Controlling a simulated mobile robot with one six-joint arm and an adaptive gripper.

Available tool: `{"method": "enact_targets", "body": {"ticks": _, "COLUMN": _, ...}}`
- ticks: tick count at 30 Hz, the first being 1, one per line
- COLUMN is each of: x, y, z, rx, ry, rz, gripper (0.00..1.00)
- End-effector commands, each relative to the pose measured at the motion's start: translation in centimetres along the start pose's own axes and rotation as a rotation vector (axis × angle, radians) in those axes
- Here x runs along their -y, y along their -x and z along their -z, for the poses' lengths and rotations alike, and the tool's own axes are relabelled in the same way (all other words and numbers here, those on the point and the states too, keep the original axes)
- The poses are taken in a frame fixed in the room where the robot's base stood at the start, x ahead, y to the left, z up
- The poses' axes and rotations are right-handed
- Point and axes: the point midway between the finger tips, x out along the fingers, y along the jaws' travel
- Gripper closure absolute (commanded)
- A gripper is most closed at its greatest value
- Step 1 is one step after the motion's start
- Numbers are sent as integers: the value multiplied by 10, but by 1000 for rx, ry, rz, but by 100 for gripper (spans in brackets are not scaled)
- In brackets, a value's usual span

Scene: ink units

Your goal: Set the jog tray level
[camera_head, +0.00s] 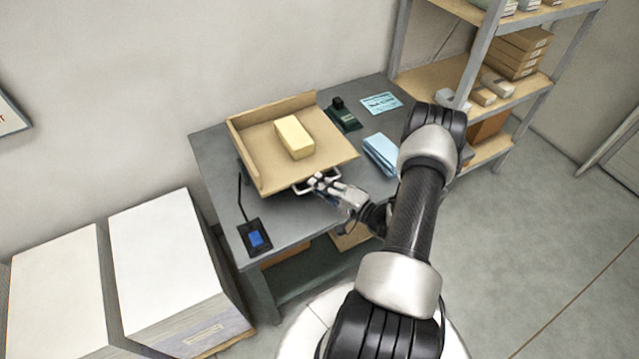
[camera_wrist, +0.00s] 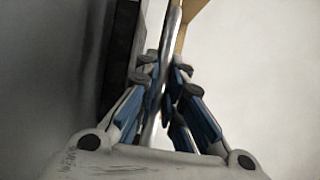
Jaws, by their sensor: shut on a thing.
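The jog tray (camera_head: 262,148) is a tan open tray on the table, with raised walls at its left and back. It looks tilted, though I cannot tell exactly how far. A pale yellow block (camera_head: 293,137) lies on it. A metal bar handle (camera_head: 303,188) sits at its front edge. My gripper (camera_head: 318,183) is at this handle. In the wrist view my gripper (camera_wrist: 166,85) has its fingers shut around the shiny handle bar (camera_wrist: 172,40). A strip of the tan tray (camera_wrist: 182,22) shows above.
A small device with a blue screen (camera_head: 255,238) is at the table's front left. A dark green stapler-like tool (camera_head: 343,115), a light blue card (camera_head: 381,103) and a folded blue cloth (camera_head: 380,154) lie to the right. White stacks (camera_head: 165,265) stand left, shelves (camera_head: 470,75) right.

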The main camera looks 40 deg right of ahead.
Motion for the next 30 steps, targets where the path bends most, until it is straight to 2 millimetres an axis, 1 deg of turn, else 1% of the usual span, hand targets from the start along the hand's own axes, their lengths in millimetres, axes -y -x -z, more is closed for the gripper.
{"method": "enact_targets", "body": {"ticks": 2, "x": -4, "y": 1, "z": 0, "rx": -5, "ry": -4, "rz": -10, "gripper": 100}}
{"method": "enact_targets", "body": {"ticks": 3, "x": -4, "y": 1, "z": 0, "rx": -5, "ry": -5, "rz": -11, "gripper": 89}}
{"method": "enact_targets", "body": {"ticks": 12, "x": -3, "y": 1, "z": 0, "rx": -3, "ry": -5, "rz": -8, "gripper": 70}}
{"method": "enact_targets", "body": {"ticks": 20, "x": -3, "y": 1, "z": 0, "rx": -2, "ry": -5, "rz": -7, "gripper": 70}}
{"method": "enact_targets", "body": {"ticks": 23, "x": -3, "y": 5, "z": 0, "rx": -4, "ry": -5, "rz": -7, "gripper": 70}}
{"method": "enact_targets", "body": {"ticks": 26, "x": -2, "y": 17, "z": 1, "rx": -7, "ry": -6, "rz": -7, "gripper": 70}}
{"method": "enact_targets", "body": {"ticks": 30, "x": -2, "y": 46, "z": 2, "rx": -10, "ry": -7, "rz": -7, "gripper": 70}}
